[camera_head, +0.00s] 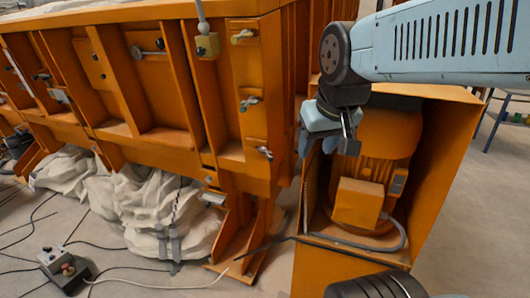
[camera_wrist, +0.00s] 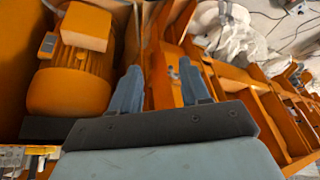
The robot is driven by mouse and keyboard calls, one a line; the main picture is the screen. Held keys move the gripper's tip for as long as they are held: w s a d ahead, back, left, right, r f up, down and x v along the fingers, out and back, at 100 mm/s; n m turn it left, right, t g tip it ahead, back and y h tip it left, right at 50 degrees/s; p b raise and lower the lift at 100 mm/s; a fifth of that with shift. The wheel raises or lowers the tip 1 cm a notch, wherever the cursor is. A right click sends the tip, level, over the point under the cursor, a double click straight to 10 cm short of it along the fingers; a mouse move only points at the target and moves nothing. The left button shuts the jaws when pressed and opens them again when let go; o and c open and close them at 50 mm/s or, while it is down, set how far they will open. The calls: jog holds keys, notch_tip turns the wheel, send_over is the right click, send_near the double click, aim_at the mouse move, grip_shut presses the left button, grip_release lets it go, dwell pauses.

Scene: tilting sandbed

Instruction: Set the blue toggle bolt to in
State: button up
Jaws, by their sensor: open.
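No toggle bolt shows clearly as blue in either view. In the head view, several small metal latches sit on the orange sandbed frame (camera_head: 165,95): an upper latch (camera_head: 242,36), a middle latch (camera_head: 249,102) and a lower latch (camera_head: 264,152). I cannot tell which one is the bolt or how it is set. My gripper (camera_head: 325,145) hangs right of the lower latch, in front of the orange motor housing, with apparent space between. In the wrist view, my gripper (camera_wrist: 160,68) has its two blue fingers apart, with nothing visible held between them.
The orange motor (camera_head: 385,140) stands in an open orange housing (camera_head: 440,170) below my arm. White sacks (camera_head: 150,205) bulge under the frame. A control box (camera_head: 62,265) and cables lie on the floor at the lower left.

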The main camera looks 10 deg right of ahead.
jog(key=w+f, duration=0.2)
jog(key=w, duration=1.1)
jog(key=n+g+y, duration=0.1)
jog(key=n+y, duration=0.1)
send_near(270, 157)
jog(key=x, duration=0.9)
jog(key=shift+w+d+r, duration=0.15)
jog(key=shift+w+d, duration=0.05)
jog(key=shift+w, duration=0.1)
grip_shut()
